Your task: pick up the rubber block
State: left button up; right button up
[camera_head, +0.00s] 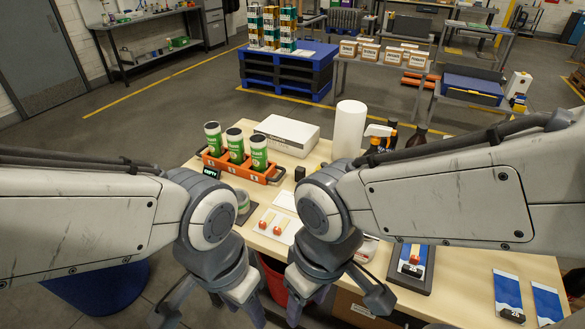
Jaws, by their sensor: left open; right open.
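A small black block (300,173) stands behind the sheets. I cannot tell for certain which is the rubber block. My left gripper (208,314) is open and empty, low at the table's front left edge. My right gripper (335,309) is open and empty at the front edge, nearer than the blocks. My forearms hide parts of the table.
An orange tray (270,177) holds three green cans (236,146). Blue cards (507,290) lie at the right. A red bin (272,277) is below the front edge.

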aim_at(300, 172)
jog(key=u, duration=1.35)
jog(key=i, duration=1.95)
jog(key=z, duration=2.8)
jog(key=i, duration=0.5)
jog(key=u, duration=0.05)
